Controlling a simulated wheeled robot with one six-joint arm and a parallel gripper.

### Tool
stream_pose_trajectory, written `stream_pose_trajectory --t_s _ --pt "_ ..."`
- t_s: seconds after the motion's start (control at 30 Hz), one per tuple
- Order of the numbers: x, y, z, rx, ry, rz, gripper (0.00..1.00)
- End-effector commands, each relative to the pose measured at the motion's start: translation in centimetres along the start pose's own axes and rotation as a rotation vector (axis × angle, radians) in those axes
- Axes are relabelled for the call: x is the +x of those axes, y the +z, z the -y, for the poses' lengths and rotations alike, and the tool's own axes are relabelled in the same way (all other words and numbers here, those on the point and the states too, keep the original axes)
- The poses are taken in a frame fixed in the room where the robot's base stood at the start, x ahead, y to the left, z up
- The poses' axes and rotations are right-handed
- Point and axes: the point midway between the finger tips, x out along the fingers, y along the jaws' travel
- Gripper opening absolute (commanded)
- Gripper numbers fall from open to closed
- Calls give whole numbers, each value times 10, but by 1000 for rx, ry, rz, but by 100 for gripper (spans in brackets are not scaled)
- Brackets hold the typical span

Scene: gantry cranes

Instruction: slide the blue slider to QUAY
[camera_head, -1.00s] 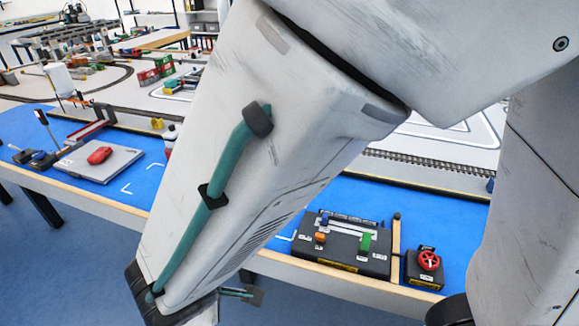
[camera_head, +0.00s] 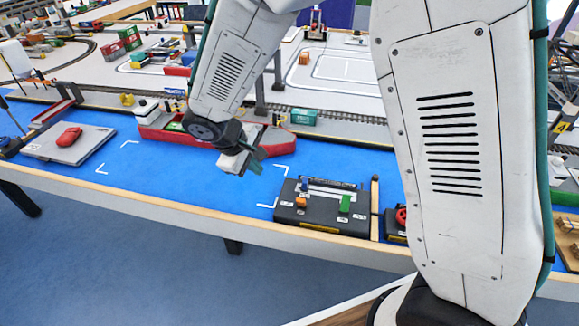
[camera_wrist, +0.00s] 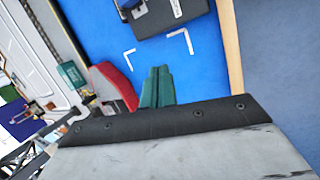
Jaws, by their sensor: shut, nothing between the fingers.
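The blue slider (camera_head: 305,184) is a small blue knob at the back left of a black control box (camera_head: 318,222) on the blue table. An orange knob (camera_head: 301,202) and a green knob (camera_head: 345,203) sit on the same box. The QUAY label is too small to read. My gripper (camera_head: 243,172) is above the blue mat, left of and behind the box, not touching it. In the wrist view its teal fingers (camera_wrist: 157,88) are together and empty. Part of the box (camera_wrist: 165,14) shows at the top of that view.
A red ship (camera_head: 280,146) lies behind my gripper. A wooden post (camera_head: 375,205) stands at the box's right, with a red handwheel (camera_head: 401,216) beyond it. A laptop-like grey pad (camera_head: 70,145) holds a red object. Blue mat left of the box is clear.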

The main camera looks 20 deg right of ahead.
Motion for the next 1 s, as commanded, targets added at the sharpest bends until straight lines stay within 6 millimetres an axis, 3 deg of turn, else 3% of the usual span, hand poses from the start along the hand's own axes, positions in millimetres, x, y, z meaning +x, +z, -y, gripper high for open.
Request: stream_pose_trajectory --t_s 0.03,0.1,0.23,0.43,0.63,0.77,1.0 --pt "8 2 -22 26 -33 40 0" --pt "16 5 -45 31 -90 89 0" --pt "18 6 -72 -19 -209 143 0" --pt "-3 -1 -68 -179 -316 146 0" --pt "0 4 -63 -258 -336 151 0" --pt "16 7 -58 -260 -337 152 0" --pt "63 17 -42 -258 -336 154 0"
